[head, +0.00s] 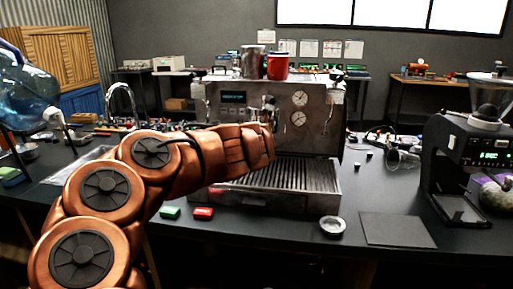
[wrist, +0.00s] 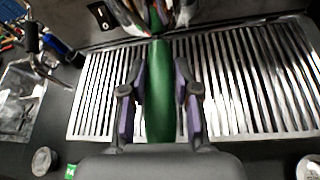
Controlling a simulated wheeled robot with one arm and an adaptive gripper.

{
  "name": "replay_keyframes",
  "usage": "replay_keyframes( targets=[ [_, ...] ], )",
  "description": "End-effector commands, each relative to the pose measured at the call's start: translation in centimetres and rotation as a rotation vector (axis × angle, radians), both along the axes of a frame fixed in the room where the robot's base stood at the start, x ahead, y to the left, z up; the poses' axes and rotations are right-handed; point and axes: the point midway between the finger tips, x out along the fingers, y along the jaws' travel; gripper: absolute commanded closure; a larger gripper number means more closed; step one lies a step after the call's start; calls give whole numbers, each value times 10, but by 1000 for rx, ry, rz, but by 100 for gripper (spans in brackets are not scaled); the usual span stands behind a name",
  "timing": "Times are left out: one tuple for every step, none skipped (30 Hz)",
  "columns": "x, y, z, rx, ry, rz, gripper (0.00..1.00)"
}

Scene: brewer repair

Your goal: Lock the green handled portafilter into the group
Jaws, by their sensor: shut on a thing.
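In the wrist view my gripper (wrist: 160,75) is shut on the green handle of the portafilter (wrist: 160,110), with one purple finger on each side. The handle runs up the picture over the slatted drip tray (wrist: 240,80). Shiny metal shapes show beyond its far end at the top edge; I cannot tell whether the portafilter touches the group. In the head view the espresso machine (head: 230,112) stands mid-picture, with two gauges and the drip tray (head: 295,176). My arm reaches to its front and hides the gripper and portafilter there.
A steel cup (head: 252,62) and a red cup (head: 277,66) stand on the machine. A green block (head: 169,212), a red block (head: 203,213) and a small round dish (head: 332,226) lie in front. A grinder (head: 465,165) stands right. A dark mat (head: 397,229) lies flat.

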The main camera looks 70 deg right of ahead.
Motion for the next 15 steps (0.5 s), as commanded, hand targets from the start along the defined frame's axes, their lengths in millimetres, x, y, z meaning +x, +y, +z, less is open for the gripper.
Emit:
replay_keyframes(
  targets=[
    [-3,0,0,-2,-2,6,100],
    [-3,0,1,-2,-1,11,100],
    [-3,0,1,-3,-1,15,100],
    [-3,0,1,-3,0,17,100],
    [-2,0,1,-3,0,19,100],
    [-2,0,1,-2,0,19,100],
    [-2,0,1,-2,0,19,100],
    [-2,0,1,-2,0,19,100],
    [-2,0,1,-2,0,19,100],
    [-2,0,1,-2,0,19,67],
    [-2,0,1,-2,-1,19,64],
    [-2,0,1,-2,-1,18,60],
    [-2,0,1,-2,-1,18,56],
    [-2,0,1,-2,-1,18,53],
    [-2,0,1,-1,-1,19,49]
  ],
)
